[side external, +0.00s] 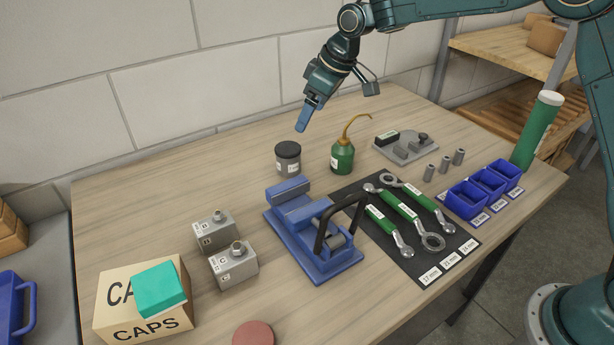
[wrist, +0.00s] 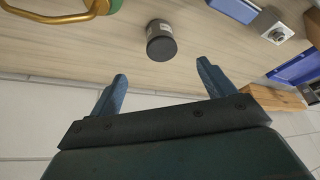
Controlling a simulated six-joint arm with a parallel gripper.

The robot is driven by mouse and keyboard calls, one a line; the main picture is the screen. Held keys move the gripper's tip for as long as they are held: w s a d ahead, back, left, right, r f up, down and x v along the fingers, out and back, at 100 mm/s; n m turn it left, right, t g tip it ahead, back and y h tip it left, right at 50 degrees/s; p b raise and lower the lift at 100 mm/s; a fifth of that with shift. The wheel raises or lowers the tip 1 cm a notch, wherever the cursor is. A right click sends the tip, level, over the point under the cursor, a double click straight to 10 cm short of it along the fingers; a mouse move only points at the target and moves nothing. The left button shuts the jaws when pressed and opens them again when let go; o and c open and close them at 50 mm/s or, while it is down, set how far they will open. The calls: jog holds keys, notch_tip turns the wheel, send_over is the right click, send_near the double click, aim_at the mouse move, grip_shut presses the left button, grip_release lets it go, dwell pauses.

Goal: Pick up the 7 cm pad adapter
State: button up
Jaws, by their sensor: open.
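No label reading 7 cm is legible, so I cannot tell for sure which thing is the pad adapter. A dark grey cylinder with a black top and a small white label (side external: 288,160) stands upright on the table; in the wrist view it shows (wrist: 161,42) just beyond the gap between my fingers. My gripper (side external: 304,124) is open and empty, above and slightly right of this cylinder in the side view. Its two blue fingers (wrist: 162,78) are spread apart in the wrist view and touch nothing.
A green oil can (side external: 342,158) stands right of the cylinder. A blue vise (side external: 316,245) lies in front. Two grey blocks (side external: 233,265), a CAPS box (side external: 112,312), a black wrench mat (side external: 404,258), blue bins (side external: 466,200) and a grey plate (side external: 418,157) surround it. Table left of the cylinder is clear.

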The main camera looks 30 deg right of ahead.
aim_at(292, 149)
jog(key=shift+w+a+f, duration=0.35)
jog(key=shift+w+f, duration=0.2)
jog(key=shift+f, duration=0.15)
jog(key=shift+x, duration=4.3)
jog(key=shift+x, duration=2.55)
jog(key=shift+s, duration=0.15)
